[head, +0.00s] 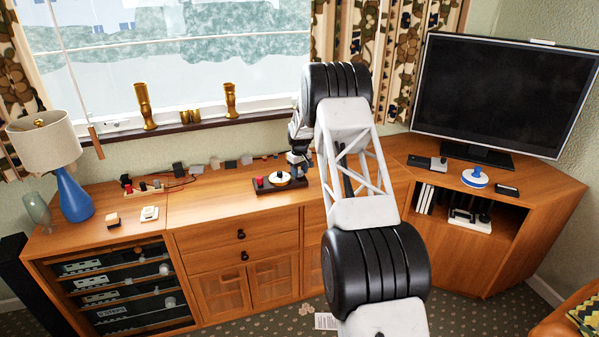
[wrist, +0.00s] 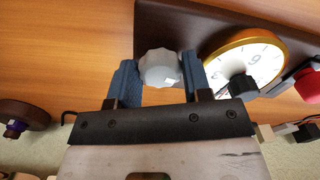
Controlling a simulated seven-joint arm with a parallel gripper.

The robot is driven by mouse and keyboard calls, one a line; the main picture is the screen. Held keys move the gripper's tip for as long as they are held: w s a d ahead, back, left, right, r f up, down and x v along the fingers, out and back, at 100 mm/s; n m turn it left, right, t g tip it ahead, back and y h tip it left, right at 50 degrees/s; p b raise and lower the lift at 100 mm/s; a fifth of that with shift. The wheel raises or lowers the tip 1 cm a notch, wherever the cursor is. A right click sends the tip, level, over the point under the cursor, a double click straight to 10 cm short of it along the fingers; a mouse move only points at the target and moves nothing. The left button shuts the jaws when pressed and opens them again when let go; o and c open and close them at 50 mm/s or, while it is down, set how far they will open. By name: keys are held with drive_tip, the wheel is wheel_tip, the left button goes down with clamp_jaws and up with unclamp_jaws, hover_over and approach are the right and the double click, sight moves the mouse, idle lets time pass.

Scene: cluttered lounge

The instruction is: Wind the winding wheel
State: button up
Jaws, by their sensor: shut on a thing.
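The winding wheel is a grey lobed knob (wrist: 160,66) on a dark wooden base (wrist: 175,22), seen in the wrist view. My gripper (wrist: 160,76) has its two blue fingers on either side of it and is shut on it. Beside the wheel on the same base is a gold-rimmed white dial (wrist: 262,58) with numbers and a black centre knob. In the head view the base (head: 263,191) stands on the sideboard, with my gripper (head: 299,173) over its right end. The wheel is hidden there by my gripper.
A red button (head: 259,182) sits left of the dial. Several small boxes and switches (head: 214,164) line the sideboard's back. A blue lamp (head: 72,195) is at the left; a television (head: 500,90) and a blue-and-white round item (head: 474,177) are at the right.

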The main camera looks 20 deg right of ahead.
drive_tip(key=shift+m, duration=1.9)
drive_tip(key=o, duration=0.7)
drive_tip(key=shift+c, duration=0.2)
drive_tip(key=shift+r, duration=3.95)
drive_tip(key=shift+a, duration=0.1)
